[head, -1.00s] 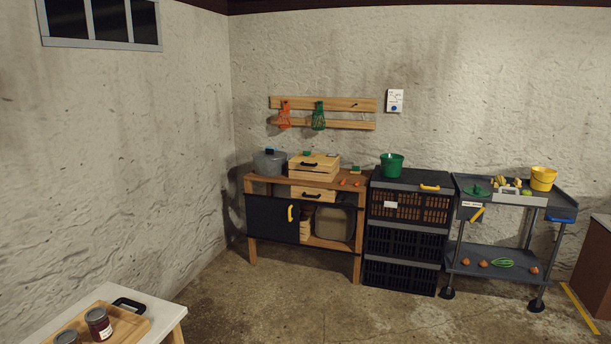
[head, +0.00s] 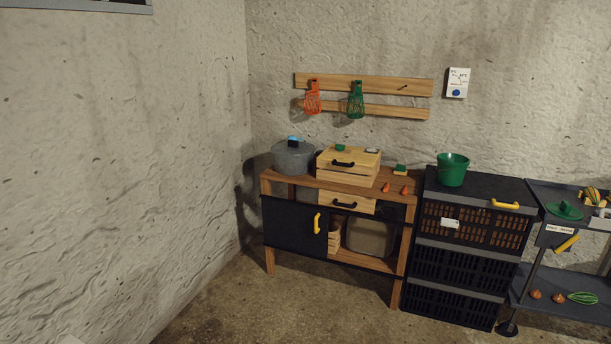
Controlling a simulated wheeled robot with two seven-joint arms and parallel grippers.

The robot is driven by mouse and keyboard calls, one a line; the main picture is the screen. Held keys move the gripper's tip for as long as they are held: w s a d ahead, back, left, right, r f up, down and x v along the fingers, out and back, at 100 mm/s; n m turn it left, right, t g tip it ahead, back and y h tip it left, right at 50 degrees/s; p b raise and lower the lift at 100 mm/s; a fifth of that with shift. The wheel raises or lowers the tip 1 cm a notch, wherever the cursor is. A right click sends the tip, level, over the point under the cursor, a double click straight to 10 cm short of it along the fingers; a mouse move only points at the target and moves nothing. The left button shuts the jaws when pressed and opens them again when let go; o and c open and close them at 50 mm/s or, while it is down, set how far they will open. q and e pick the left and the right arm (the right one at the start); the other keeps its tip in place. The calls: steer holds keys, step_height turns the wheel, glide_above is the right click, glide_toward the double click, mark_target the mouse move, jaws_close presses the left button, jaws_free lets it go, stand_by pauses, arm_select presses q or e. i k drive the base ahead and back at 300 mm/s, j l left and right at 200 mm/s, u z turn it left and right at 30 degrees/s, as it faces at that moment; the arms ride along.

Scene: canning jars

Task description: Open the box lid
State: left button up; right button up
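A wooden slatted box (head: 347,167) with a black handle on its front stands on top of the wooden workbench (head: 385,197). Its lid looks shut. A small green item (head: 340,147) and a small pale round item (head: 371,150) lie on the lid. The black crate stack (head: 474,231) to the right has a top with a yellow handle (head: 505,204), and that top looks shut too. Neither of my grippers shows in the head view.
A grey lidded pot (head: 293,157) stands left of the box. Carrots (head: 387,187) and a small green-and-yellow item (head: 400,170) lie to its right. A green bucket (head: 453,169) sits on the crates. A grey cart (head: 565,306) stands at right. The floor in front is clear.

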mark_target(367, 157)
steer(key=i, duration=2.4)
steer(key=i+z, duration=0.25)
steer(key=i, duration=0.2)
steer(key=i+j+z, duration=0.3)
steer(key=i, duration=0.2)
steer(key=i+j+z, duration=0.25)
steer(key=i, duration=0.2)
